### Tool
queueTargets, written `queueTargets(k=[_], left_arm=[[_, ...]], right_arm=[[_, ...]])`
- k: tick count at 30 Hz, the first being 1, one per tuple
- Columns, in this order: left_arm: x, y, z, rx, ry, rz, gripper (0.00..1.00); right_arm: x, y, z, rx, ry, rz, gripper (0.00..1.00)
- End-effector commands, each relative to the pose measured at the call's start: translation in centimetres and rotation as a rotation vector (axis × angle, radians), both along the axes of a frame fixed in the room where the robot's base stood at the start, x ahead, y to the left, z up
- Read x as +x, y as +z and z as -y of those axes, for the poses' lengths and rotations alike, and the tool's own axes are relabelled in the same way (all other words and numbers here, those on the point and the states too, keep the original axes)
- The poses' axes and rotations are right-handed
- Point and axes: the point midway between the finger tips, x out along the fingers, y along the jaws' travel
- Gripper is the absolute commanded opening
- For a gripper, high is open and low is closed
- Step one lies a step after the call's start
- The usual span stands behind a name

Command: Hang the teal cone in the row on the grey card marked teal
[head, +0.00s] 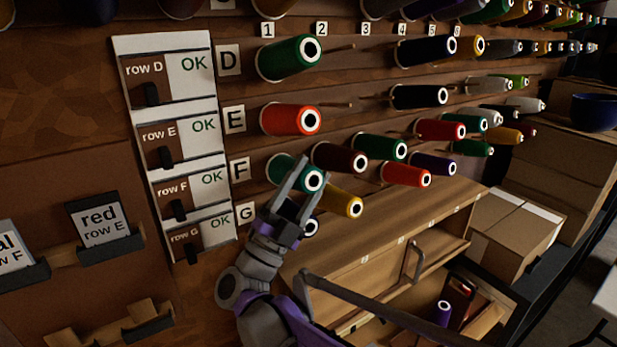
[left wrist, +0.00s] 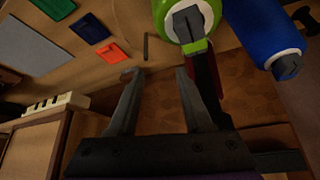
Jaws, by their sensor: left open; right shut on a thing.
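A teal cone (head: 279,166) is at the first place of row F on the thread wall, its white-ringed end facing out. My right gripper (head: 307,178) is shut on it, with fingers across its outer part. Whether the cone sits fully on its peg is hidden. A grey-framed card (head: 12,248) at the left edge is cut off and reads "al" over "w F". My left gripper (left wrist: 155,78) shows in the left wrist view, open, with nothing between its fingers.
A red cone (head: 288,119) hangs above, a brown one (head: 338,158) to the right and a yellow one (head: 343,203) below right. A "red row E" card (head: 99,219) is at left. A green object (left wrist: 195,22) and a blue one (left wrist: 268,35) are near my left gripper.

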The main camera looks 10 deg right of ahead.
Motion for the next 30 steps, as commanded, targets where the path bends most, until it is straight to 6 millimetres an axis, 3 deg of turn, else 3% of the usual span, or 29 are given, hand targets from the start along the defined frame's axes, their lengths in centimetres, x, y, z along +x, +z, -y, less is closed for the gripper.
queueTargets(k=[5,6,11,21,30], left_arm=[[0.0,-0.1,0.0,0.0,0.0,-0.001,0.5],[0.0,-0.1,0.0,0.0,0.0,-0.001,0.5],[0.0,-0.1,0.0,0.0,0.0,-0.001,0.5],[-0.1,-0.2,0.0,0.0,0.0,-0.002,0.5],[-1.1,-2.3,0.0,0.0,0.0,-0.021,0.5]], right_arm=[[-0.1,-0.2,0.0,0.002,0.0,-0.003,0.0],[-0.1,-0.2,0.0,0.003,0.0,-0.003,0.61],[0.0,-0.2,0.0,0.002,0.0,-0.003,0.9],[-0.1,-0.4,-0.2,0.002,0.0,-0.003,0.91],[-2.0,-3.8,-2.9,0.003,0.003,-0.005,0.91]])
